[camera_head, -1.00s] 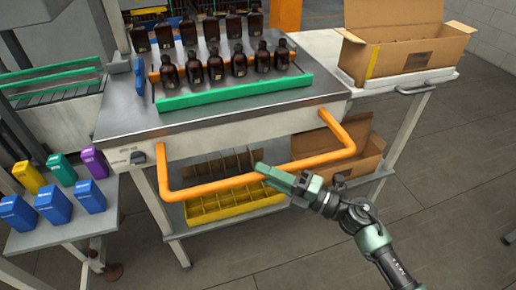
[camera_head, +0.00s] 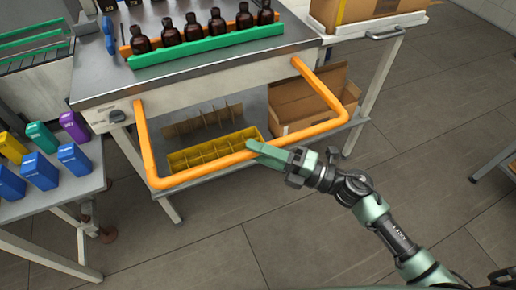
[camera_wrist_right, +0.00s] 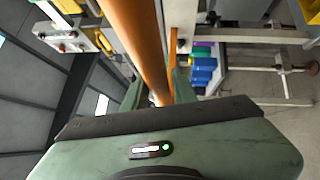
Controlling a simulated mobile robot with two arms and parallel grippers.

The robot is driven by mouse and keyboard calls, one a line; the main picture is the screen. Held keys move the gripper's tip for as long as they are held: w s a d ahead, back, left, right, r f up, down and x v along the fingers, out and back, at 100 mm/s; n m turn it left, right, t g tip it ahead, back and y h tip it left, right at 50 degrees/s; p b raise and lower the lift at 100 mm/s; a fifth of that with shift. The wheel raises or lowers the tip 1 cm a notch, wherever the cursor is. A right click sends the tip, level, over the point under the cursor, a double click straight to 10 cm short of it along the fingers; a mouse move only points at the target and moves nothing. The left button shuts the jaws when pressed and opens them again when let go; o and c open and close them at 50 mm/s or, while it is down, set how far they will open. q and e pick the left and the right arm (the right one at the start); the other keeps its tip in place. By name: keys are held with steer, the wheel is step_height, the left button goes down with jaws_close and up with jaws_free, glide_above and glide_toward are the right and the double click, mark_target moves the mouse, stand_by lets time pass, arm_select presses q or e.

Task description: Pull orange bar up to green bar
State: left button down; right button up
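The orange bar (camera_head: 205,170) is a U-shaped handle on the front of the metal table, reaching out from it. My right gripper (camera_head: 256,147) is at the middle of its front crosspiece. In the right wrist view the orange bar (camera_wrist_right: 142,42) runs down between the two green fingers (camera_wrist_right: 158,95), which look closed on it. The fingers' contact is partly hidden by the gripper's body. The green bar (camera_head: 215,42) lies along the front of the tabletop, before a row of amber bottles (camera_head: 194,28). My left gripper is not in view.
A yellow crate (camera_head: 262,131) and a cardboard box (camera_head: 330,112) stand on the shelf under the table. A side table with coloured boxes (camera_head: 39,172) is at the left. Another cardboard box (camera_head: 322,10) is at the top right. Floor in front is clear.

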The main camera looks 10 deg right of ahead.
steer(key=shift+o, duration=0.7)
steer(key=b+v, duration=0.2)
steer(key=v, duration=0.5)
steer(key=shift+s+d, duration=0.2)
steer(key=shift+d, duration=0.15)
